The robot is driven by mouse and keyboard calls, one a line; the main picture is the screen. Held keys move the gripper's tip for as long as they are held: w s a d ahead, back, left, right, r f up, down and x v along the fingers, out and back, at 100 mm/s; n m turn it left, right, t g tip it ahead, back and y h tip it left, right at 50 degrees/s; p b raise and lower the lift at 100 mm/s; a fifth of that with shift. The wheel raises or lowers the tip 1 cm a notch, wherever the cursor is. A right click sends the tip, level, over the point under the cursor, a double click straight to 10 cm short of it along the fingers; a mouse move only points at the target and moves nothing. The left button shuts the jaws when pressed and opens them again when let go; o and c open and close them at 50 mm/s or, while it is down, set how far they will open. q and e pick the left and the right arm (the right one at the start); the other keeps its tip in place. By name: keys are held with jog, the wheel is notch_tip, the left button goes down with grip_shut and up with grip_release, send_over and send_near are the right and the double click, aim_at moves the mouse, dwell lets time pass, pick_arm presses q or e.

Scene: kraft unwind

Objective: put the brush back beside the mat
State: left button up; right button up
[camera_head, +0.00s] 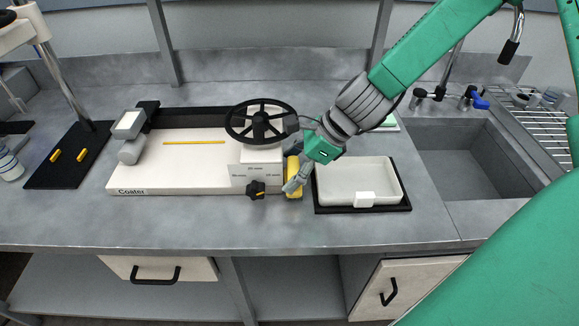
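My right gripper (296,170) reaches in from the upper right, its fingers pointing down and left in the gap between the coater and the white tray. A yellow object (293,190) stands at its fingertips, partly covered by a grey finger. It may be the brush, but its shape is too hidden to be sure. I cannot tell whether the fingers are closed on it. A black mat (362,209) lies just to the right, under the white tray (347,194). My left gripper is not in view.
The white coater (150,181) with a black handwheel (238,122) and black knob (256,189) stands left of the gripper. A sink (470,165) is at the right. A black stand base (65,172) is at far left. The front counter strip is clear.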

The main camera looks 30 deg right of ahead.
jog(key=shift+o, duration=0.8)
jog(key=shift+w+d+f, duration=0.15)
jog(key=shift+w+d, duration=0.05)
jog(key=shift+d, duration=0.2)
jog(key=shift+w+d+f, duration=0.1)
jog(key=shift+d+f, duration=0.05)
jog(key=shift+d, duration=0.4)
jog(key=shift+a+r, duration=0.25)
jog(key=shift+r, duration=0.1)
jog(key=r, duration=0.1)
jog(key=s+r+p, duration=0.1)
jog(key=r, duration=0.1)
jog(key=d+r+p, duration=0.1)
jog(key=r, duration=0.1)
jog(key=shift+s, duration=0.4)
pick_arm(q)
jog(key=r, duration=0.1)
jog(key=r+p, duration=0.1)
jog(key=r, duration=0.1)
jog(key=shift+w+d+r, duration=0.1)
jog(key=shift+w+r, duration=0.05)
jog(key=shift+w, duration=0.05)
pick_arm(e)
jog(key=v, duration=0.6)
jog(key=shift+s+d, duration=0.2)
jog(key=shift+d, duration=0.2)
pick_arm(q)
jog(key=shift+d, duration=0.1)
pick_arm(e)
jog(key=shift+d+r, duration=0.1)
